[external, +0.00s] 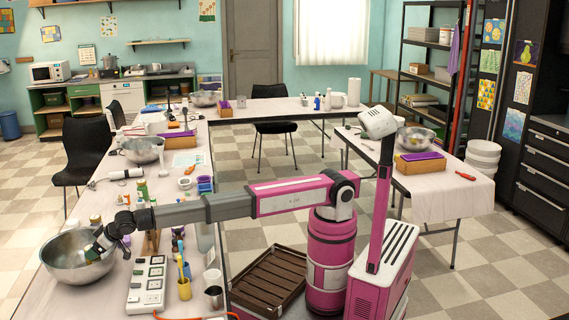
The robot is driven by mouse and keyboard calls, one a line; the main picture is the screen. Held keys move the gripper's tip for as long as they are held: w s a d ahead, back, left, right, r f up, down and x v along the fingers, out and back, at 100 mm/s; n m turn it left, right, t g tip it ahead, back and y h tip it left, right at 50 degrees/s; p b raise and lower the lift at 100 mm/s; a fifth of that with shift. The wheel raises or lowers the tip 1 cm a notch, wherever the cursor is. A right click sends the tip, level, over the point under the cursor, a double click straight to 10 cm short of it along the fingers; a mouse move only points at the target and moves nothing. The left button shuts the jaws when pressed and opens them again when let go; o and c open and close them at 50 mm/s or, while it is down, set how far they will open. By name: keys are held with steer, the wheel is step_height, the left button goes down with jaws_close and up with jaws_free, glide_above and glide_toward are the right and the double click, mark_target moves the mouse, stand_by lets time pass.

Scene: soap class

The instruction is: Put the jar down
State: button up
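My gripper (96,250) is at the left end of my outstretched arm, low over the right side of a large metal bowl (62,249) on the near-left table. A small pale yellowish patch shows at the fingertips, inside the bowl's outline. I cannot tell whether it is a held jar or part of the gripper. The fingers are too small and partly hidden to show whether they are open or shut. No jar can be picked out with certainty. Small bottles or containers stand just behind my wrist, including one with a brownish top (96,220).
A white power strip (147,285) lies right of the bowl. A yellow cup with brushes (184,288) and a metal cup (214,296) stand near the table's right edge. Another metal bowl (142,150) sits farther back. A brown slatted tray (270,278) is beside my base.

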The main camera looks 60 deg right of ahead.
steer(key=shift+r, duration=0.1)
steer(key=shift+r, duration=0.4)
steer(key=v, duration=1.2)
steer(key=shift+r, duration=0.15)
steer(key=shift+c, duration=0.2)
